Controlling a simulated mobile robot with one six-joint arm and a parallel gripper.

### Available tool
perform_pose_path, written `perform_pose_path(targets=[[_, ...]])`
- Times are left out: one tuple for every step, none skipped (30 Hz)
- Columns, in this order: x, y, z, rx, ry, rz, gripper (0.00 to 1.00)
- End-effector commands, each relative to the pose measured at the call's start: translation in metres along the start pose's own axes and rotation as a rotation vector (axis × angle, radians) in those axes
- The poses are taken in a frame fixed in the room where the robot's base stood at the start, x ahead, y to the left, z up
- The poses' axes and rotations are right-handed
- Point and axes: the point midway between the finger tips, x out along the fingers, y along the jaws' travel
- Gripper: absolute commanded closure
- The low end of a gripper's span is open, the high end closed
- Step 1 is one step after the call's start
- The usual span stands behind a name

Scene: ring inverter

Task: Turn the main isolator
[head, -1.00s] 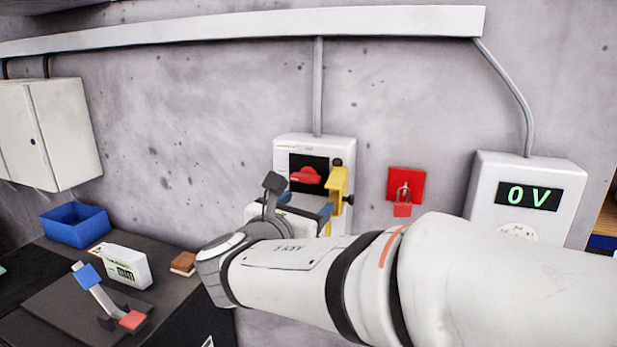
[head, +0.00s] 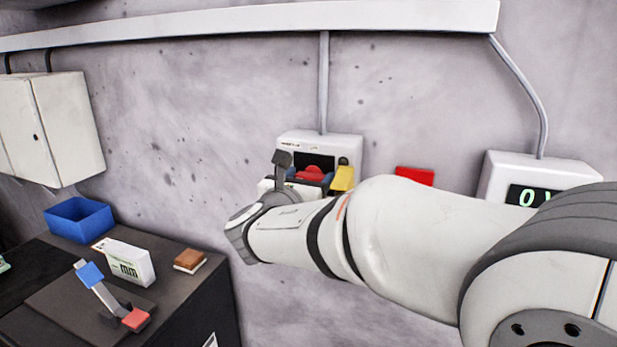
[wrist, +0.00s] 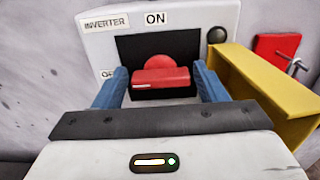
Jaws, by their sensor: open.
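The main isolator is a red rotary handle (wrist: 160,78) on a black plate in a white box (wrist: 100,40) marked INVERTER, with an ON label (wrist: 156,18) above and a partly hidden label at its left. The handle's grip bar lies level in the wrist view. My gripper (wrist: 160,88) is open, its blue fingers on either side of the handle, with gaps showing. In the head view the red handle (head: 311,173) shows just above my gripper, whose fingers are mostly hidden behind my wrist.
A yellow bracket (wrist: 265,90) stands out from the box just right of my right finger. A red panel (head: 415,175) is on the wall further right. A display box (head: 497,172) is partly behind my arm. A bench with a blue bin (head: 80,220) stands at lower left.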

Motion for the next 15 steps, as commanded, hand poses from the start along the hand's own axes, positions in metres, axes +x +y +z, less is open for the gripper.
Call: perform_pose_path(targets=[[0.0002,-0.0001,-0.0002,0.000,0.000,0.000,0.35],[0.0002,-0.0001,-0.0002,0.000,0.000,0.000,0.35],[0.0002,-0.0002,-0.0002,0.000,0.000,-0.001,0.35],[0.0002,-0.0003,-0.0002,0.000,0.000,-0.001,0.35],[0.0002,-0.0004,-0.0002,0.000,0.000,-0.001,0.35],[0.0002,-0.0004,-0.0002,0.000,0.000,-0.001,0.39],[0.0002,-0.0005,-0.0002,0.000,0.000,-0.001,0.41],[0.0002,-0.0005,-0.0002,0.000,0.000,-0.001,0.44],[0.0002,-0.0006,-0.0002,0.000,0.000,-0.001,0.47],[0.0002,-0.0006,-0.0002,0.000,0.000,-0.002,0.49],[0.0002,-0.0007,-0.0002,0.000,0.000,-0.002,0.52],[0.0002,-0.0007,-0.0002,0.000,0.000,-0.002,0.55],[0.0002,-0.0007,-0.0002,0.000,0.000,-0.002,0.57],[0.0002,-0.0008,-0.0002,0.000,0.000,-0.002,0.60],[0.0002,-0.0008,-0.0002,0.000,0.000,-0.002,0.63]])
